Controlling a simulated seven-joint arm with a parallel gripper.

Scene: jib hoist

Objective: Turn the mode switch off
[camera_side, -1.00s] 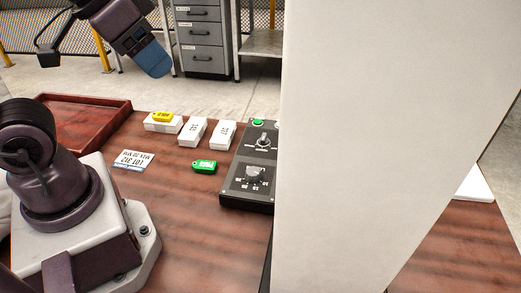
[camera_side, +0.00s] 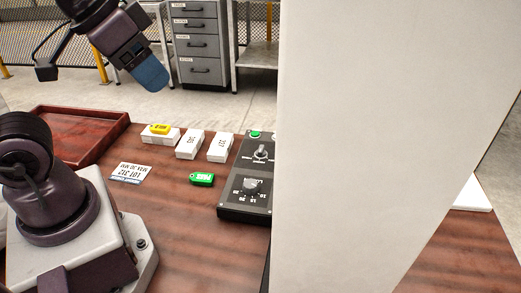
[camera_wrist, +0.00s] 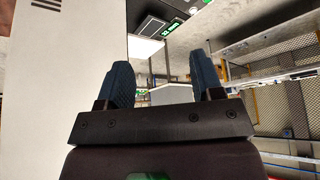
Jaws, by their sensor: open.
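The black control panel (camera_side: 228,204) lies on the table, its right side hidden behind a large pale block in the side view. Its upper part carries a lever-like switch (camera_side: 261,152), and its lower part a round knob (camera_side: 251,186) with numbers around it. The labels are too small to tell which is the mode switch or its setting. My gripper (camera_side: 152,78), with blue fingers, is high at the upper left, well away from the panel. In the wrist view my gripper (camera_wrist: 164,75) has its fingers apart with nothing between them. The panel cannot be made out there.
A green tag (camera_side: 202,179) lies left of the panel. White boxes (camera_side: 190,144) stand behind it, one with a yellow tag (camera_side: 160,129) on top. A label card (camera_side: 131,173) and a red-brown tray (camera_side: 75,117) are farther left. The pale block (camera_side: 370,130) fills the right side.

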